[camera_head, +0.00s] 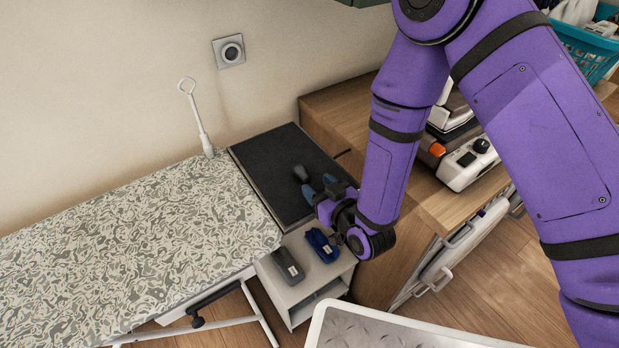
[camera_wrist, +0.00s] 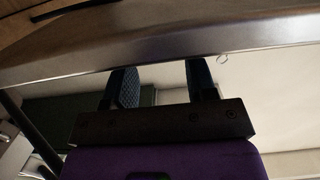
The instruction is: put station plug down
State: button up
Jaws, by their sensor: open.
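A small dark grey piece (camera_head: 301,173), possibly the station plug, is on or just above the black-topped surface (camera_head: 270,165) in the head view. I cannot tell whether it touches the surface. My gripper (camera_head: 317,187) is just to its right and nearer the camera, with its blue fingertips apart. In the wrist view my gripper (camera_wrist: 162,85) is open, and no held thing shows between the two fingers. The plug cannot be made out in the wrist view.
An ironing board (camera_head: 140,245) with a patterned cover is at the left. A white shelf unit (camera_head: 308,285) holds a grey case (camera_head: 287,267) and a blue case (camera_head: 322,245). A wooden cabinet (camera_head: 330,105) with a white appliance (camera_head: 465,165) is behind my arm. A wall socket (camera_head: 229,51) is above.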

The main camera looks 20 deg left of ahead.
jog(key=v, duration=0.6)
jog(key=shift+s+d, duration=0.2)
jog(key=shift+s, duration=0.05)
jog(key=shift+r, duration=0.15)
jog(key=w+d+r+m+h, duration=0.1)
jog(key=w+d+r+h, duration=0.35)
jog(key=w+r, duration=0.55)
jog(key=w+d+r+m+h, duration=0.2)
jog(key=d+r+m+h, duration=0.15)
jog(key=d+r, duration=0.9)
jog(key=s+d+r+m+g+h, duration=0.3)
jog(key=s+d+r, duration=0.65)
jog(key=d, duration=0.35)
jog(key=s+d+r+m+g, duration=0.1)
jog(key=s+d+r, duration=0.1)
jog(key=s, duration=0.5)
jog(key=s+d+r+m+g+h, duration=0.1)
jog(key=s+d+r, duration=0.2)
jog(key=s+d, duration=0.2)
jog(key=shift+s+h, duration=0.3)
jog(key=shift+s, duration=0.85)
